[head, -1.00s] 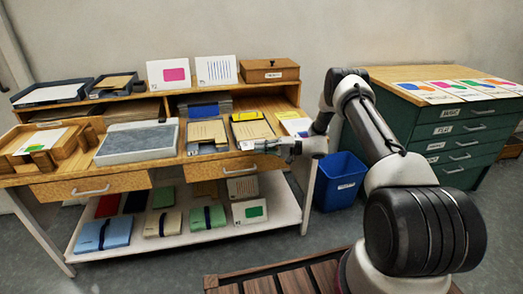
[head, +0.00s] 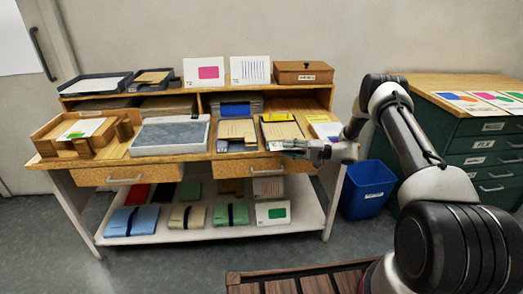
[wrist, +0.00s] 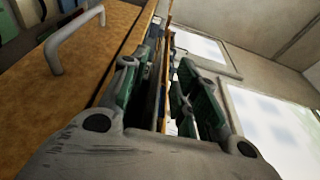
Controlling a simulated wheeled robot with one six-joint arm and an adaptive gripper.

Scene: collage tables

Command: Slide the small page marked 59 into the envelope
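My gripper (head: 300,149) is at the front edge of the desk, at its right half, in front of two dark trays. In the wrist view its fingers (wrist: 165,95) stand apart, with a gap between them and nothing clearly held. Brown envelope-like sheets lie in the left tray (head: 237,130) and the right tray (head: 283,130). A white page with a green mark (head: 87,127) lies on the wooden stand at left. I cannot read a number 59 on any page, and I cannot tell which sheet is the envelope.
A grey slab in a white tray (head: 170,151) lies mid-desk. Pages with a pink patch (head: 204,88) and blue lines (head: 250,80) stand on the upper shelf beside a wooden box (head: 303,80). A blue bin (head: 368,190) and green cabinet (head: 480,155) are at right.

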